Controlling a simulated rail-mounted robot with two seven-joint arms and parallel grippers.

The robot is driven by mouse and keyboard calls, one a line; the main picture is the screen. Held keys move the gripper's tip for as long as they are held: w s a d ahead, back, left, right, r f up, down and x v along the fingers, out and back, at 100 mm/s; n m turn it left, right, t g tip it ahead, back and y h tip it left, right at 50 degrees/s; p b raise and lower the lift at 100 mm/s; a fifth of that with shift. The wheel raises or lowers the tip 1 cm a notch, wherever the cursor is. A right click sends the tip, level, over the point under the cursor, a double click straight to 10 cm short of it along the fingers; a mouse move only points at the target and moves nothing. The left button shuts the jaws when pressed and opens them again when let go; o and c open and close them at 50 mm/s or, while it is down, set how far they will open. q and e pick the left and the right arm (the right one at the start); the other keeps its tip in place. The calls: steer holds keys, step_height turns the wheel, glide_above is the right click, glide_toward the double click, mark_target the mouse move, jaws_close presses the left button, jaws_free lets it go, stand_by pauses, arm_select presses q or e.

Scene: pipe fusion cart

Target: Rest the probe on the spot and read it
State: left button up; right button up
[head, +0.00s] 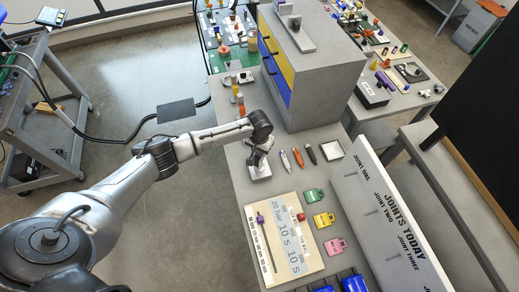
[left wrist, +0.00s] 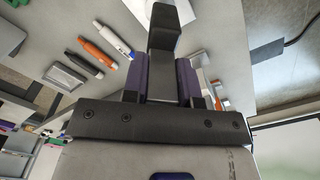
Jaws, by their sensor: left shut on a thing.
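No marked spot or reading can be made out. My right gripper is not in view.
A white pen (head: 284,160), an orange pen (head: 298,159), a dark pen (head: 311,154) and a square tray (head: 333,150) lie to the right. A settings board (head: 283,250) and coloured tags (head: 324,219) lie nearer. A grey cabinet (head: 320,85) stands behind.

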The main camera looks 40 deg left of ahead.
arm_select(q)
steer(key=shift+s+a+f, duration=0.1)
steer(key=shift+f, duration=0.1)
stand_by(0.6)
steer(key=o, duration=0.8)
steer(key=shift+o, duration=1.1)
steer(key=shift+r, duration=0.15)
steer(key=shift+r, duration=0.15)
step_height(320, 180, up, 14)
steer(key=b, duration=0.1)
steer(key=shift+f, duration=0.25)
